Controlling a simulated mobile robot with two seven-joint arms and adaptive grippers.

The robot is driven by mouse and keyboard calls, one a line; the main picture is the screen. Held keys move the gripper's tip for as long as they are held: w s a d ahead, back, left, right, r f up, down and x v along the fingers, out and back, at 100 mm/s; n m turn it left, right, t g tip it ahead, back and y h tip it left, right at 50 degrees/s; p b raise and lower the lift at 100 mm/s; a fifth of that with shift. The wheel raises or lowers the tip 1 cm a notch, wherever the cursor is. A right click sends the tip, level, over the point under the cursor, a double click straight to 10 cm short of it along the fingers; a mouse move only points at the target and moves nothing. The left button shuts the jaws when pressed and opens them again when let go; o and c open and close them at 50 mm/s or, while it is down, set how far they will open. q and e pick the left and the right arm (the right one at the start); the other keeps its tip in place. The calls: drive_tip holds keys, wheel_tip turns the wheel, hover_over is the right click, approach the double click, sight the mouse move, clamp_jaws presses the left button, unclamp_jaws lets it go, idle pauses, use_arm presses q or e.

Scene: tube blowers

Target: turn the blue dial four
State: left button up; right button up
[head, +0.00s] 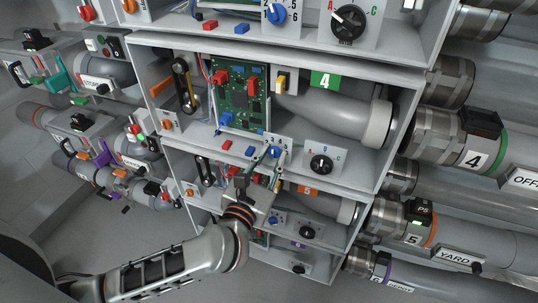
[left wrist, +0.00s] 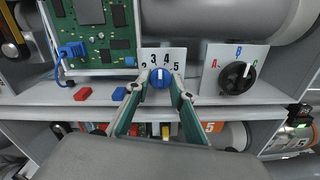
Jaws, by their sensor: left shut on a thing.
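The blue dial (head: 274,152) sits on a white number plate at the front of the compartment with the green 4 label (head: 324,80). In the left wrist view the blue dial (left wrist: 161,78) is between my fingertips, below the printed numbers 2, 3, 4 and 5 (left wrist: 162,57). A small white mark on it points roughly upward; its exact number is hard to tell. My left gripper (head: 262,165) comes from below and is shut on the dial; it also shows in the left wrist view (left wrist: 161,86). My right gripper is not in view.
A black A-B-C dial (head: 321,164) stands right of the blue dial. A green circuit board (head: 241,95) is behind, with red and blue blocks on the ledge to the left. Another blue dial (head: 278,14) is in the compartment above. Shelf walls and large pipes flank the cabinet.

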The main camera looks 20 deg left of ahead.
use_arm(q)
drive_tip(key=shift+r+m+p, duration=0.35)
drive_tip(key=shift+m+p, duration=0.75)
drive_tip(key=shift+m, duration=0.1)
drive_tip(key=shift+f+m+p, duration=0.15)
drive_tip(key=shift+m+p, duration=0.25)
drive_tip(key=shift+p, duration=0.1)
drive_tip(key=shift+f+m+p, duration=0.15)
drive_tip(key=shift+m+p, duration=0.2)
drive_tip(key=shift+m, duration=0.15)
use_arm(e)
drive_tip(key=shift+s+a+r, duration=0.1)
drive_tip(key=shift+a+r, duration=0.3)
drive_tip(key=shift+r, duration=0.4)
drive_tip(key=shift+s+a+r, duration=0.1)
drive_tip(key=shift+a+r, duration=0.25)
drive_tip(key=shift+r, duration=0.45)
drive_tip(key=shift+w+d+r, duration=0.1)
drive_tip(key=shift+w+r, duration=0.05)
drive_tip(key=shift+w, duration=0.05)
use_arm(q)
drive_tip(key=o, duration=1.1)
drive_tip(key=shift+o, duration=0.2)
drive_tip(key=s, duration=1.2)
drive_tip(key=shift+a, duration=0.2)
